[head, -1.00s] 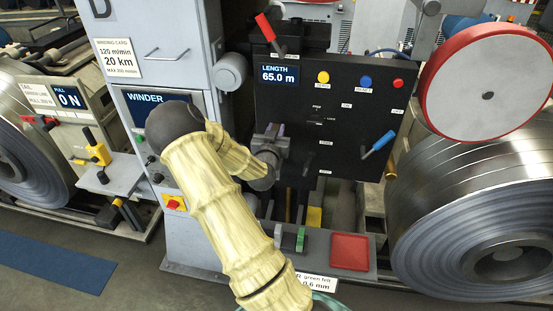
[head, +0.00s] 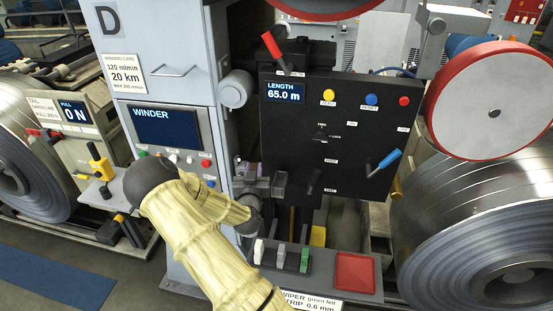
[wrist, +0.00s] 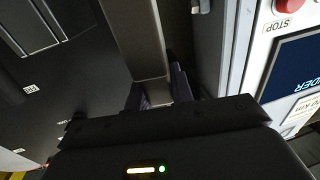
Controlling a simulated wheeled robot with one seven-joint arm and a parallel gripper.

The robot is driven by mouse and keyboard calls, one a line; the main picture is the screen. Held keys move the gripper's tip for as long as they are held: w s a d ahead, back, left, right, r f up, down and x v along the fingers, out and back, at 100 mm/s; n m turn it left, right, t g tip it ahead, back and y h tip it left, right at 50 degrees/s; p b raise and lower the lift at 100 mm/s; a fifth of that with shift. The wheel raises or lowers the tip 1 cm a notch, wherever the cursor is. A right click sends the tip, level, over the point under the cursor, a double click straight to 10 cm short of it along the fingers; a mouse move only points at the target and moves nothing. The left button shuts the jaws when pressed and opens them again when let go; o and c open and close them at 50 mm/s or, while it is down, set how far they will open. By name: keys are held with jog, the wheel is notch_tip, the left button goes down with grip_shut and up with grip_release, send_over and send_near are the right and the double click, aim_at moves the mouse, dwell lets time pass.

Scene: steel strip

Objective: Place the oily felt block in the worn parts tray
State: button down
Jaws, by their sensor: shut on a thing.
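My gripper (head: 262,186) is in front of the lower left corner of the black panel, above the shelf. It is shut on a grey block, which I take to be the oily felt block (head: 279,184). In the wrist view a grey-brown, straight-sided piece (wrist: 137,38) runs up from between the dark fingers (wrist: 158,93); its far end is out of frame. The red tray (head: 355,272), which I take to be the worn parts tray, lies on the shelf below and to the right of my gripper. It looks empty.
White, grey and green blocks (head: 304,259) stand on the shelf left of the red tray. The black panel (head: 340,130) carries buttons and a blue-handled lever (head: 385,160). A large steel coil (head: 480,225) stands at the right. The winder cabinet (head: 165,125) is at the left.

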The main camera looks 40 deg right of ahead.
jog(key=s+a+f+n+t+y+b, duration=0.2)
jog(key=a+f+n+y, duration=0.2)
jog(key=a+f, duration=0.6)
jog(key=s+a+f+n+t+y+b, duration=0.1)
jog(key=a+f+n+y, duration=0.3)
jog(key=a, duration=1.1)
notch_tip(320, 180, down, 6)
jog(key=s+y+b, duration=0.1)
jog(key=y, duration=0.2)
jog(key=shift+s+t, duration=0.3)
jog(key=shift+t, duration=0.1)
jog(key=shift+a, duration=0.15)
